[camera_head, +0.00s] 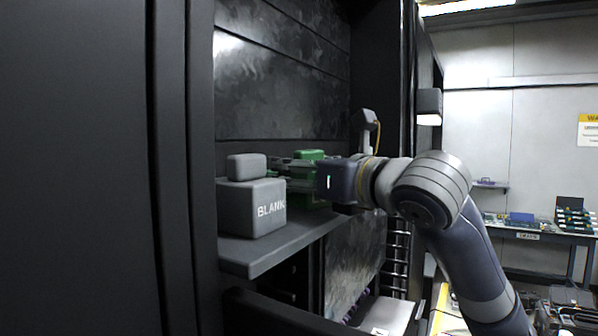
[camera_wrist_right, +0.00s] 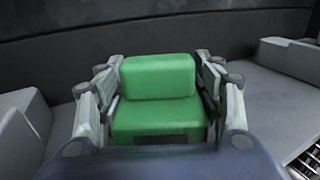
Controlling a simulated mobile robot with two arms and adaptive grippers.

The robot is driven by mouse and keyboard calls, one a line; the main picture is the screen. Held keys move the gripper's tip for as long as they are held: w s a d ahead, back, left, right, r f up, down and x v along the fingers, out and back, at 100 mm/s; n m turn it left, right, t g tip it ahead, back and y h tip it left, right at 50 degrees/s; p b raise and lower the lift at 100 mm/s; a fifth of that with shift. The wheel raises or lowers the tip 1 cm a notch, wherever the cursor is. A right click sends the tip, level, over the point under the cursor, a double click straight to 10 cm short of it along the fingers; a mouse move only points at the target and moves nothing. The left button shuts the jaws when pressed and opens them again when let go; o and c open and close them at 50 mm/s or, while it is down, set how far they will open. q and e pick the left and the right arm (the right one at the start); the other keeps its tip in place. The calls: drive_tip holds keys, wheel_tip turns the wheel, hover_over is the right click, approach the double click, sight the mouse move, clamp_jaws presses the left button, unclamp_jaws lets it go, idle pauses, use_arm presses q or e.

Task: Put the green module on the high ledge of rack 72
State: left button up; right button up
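The green module (camera_wrist_right: 157,92) has a wide body with a smaller block on top. It is at the shelf ledge (camera_head: 285,250) inside the dark rack, just right of and behind the grey BLANK module. In the head view the green module (camera_head: 310,155) is partly hidden by my right gripper (camera_head: 293,167), which reaches in from the right. In the wrist view the right gripper's fingers (camera_wrist_right: 158,82) stand close on both sides of the module. Whether they press on it is unclear, and its underside contact with the ledge is hidden. My left gripper is out of view.
The grey BLANK module (camera_head: 252,207) sits on the ledge near its front left end. Grey blocks flank the green module in the wrist view, one at right (camera_wrist_right: 285,75). A dark rack post (camera_head: 185,170) stands at left. A workbench (camera_head: 540,236) is far right.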

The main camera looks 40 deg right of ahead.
idle(0.3)
drive_tip(key=shift+r, duration=0.2)
drive_tip(key=s+a+b, duration=0.1)
drive_tip(key=s+b, duration=0.1)
drive_tip(key=s, duration=1)
drive_tip(key=shift+a+b, duration=0.15)
drive_tip(key=shift+b, duration=0.15)
drive_tip(key=shift+f, duration=0.1)
